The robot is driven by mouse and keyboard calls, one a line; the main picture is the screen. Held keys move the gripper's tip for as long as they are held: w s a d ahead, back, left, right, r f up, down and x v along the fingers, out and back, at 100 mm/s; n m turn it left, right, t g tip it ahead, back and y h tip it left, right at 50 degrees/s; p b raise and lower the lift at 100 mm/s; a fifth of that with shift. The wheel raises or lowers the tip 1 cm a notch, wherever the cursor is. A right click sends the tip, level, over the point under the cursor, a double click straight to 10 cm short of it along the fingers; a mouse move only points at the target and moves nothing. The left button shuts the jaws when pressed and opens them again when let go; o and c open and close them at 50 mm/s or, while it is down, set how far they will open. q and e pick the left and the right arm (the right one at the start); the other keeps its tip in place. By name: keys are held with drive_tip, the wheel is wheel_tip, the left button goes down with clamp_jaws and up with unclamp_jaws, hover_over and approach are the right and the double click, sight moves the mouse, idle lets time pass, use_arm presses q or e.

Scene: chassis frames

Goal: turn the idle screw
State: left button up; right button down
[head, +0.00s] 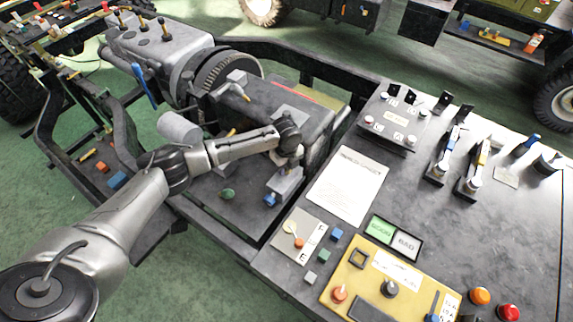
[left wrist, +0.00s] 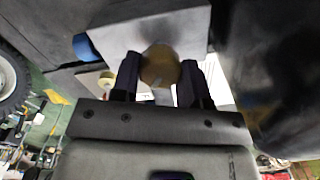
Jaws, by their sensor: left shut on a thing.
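The idle screw (left wrist: 160,66) shows as a round brass-coloured head in the left wrist view, against the side of a pale grey block (left wrist: 120,36). My left gripper (left wrist: 160,72) has its two dark fingers on either side of this head and is shut on it. In the head view the left gripper (head: 291,160) is at the grey block (head: 284,182) on the engine side of the chassis. The screw itself is hidden there behind the gripper. My right gripper is in neither view.
A blue knob (head: 270,200) is at the block's lower end. To the right is a dark bench with a paper sheet (head: 346,186), a yellow control panel (head: 390,283), small cubes and levers. The dark engine housing (head: 310,125) stands close behind the gripper.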

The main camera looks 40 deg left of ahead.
use_arm(q)
drive_tip(key=n+p, duration=0.2)
drive_tip(key=p, duration=0.1)
drive_tip(key=shift+r, duration=0.3)
drive_tip(key=shift+f+n+p, duration=0.15)
drive_tip(key=shift+n+p, duration=0.15)
drive_tip(key=shift+n, duration=0.1)
drive_tip(key=shift+f, duration=0.1)
drive_tip(key=o, duration=0.9)
drive_tip(key=shift+o, duration=0.2)
wheel_tip(320, 180, up, 14)
drive_tip(key=p, duration=0.1)
drive_tip(key=shift+p, duration=0.35)
drive_tip(key=shift+f, duration=0.1)
